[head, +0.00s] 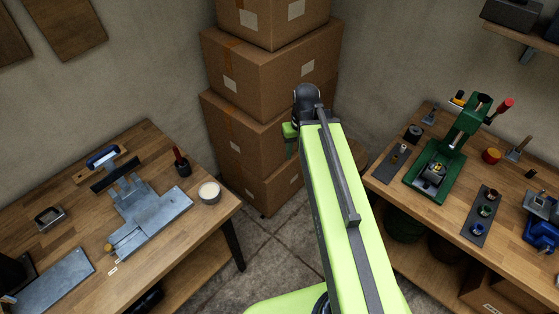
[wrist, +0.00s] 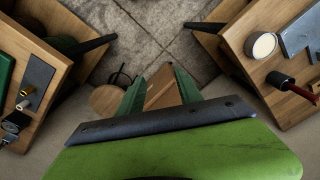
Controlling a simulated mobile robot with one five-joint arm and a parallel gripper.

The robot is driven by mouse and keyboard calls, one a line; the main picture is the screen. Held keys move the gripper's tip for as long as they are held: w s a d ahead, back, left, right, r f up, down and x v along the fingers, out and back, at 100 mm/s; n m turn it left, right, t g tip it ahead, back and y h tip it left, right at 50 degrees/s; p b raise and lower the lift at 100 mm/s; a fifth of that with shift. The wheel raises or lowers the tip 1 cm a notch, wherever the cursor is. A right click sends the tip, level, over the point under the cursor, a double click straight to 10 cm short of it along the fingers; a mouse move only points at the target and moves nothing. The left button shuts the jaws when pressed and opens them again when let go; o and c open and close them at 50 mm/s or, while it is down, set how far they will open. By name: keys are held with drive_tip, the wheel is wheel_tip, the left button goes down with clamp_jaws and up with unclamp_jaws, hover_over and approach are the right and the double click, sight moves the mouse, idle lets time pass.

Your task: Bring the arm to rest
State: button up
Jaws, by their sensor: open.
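My lime-green arm (head: 345,200) reaches out from the bottom of the head view toward the stacked boxes, with its dark wrist at the far end. My gripper shows in the wrist view (wrist: 159,88) as two dark green fingers set apart, with nothing held between them. In the head view the gripper is mostly hidden behind the arm, and only a small green part shows beside the wrist.
Cardboard boxes (head: 245,125) are stacked in the corner behind the arm. A left workbench (head: 165,270) holds a grey metal fixture (head: 150,212) and a white-topped cup (head: 209,192). A right workbench (head: 400,190) holds a green press (head: 455,150). Tiled floor (head: 285,255) lies open between them.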

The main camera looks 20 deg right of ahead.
drive_tip(key=s+a, duration=0.2)
drive_tip(key=a, duration=0.6)
drive_tip(key=shift+s, duration=0.15)
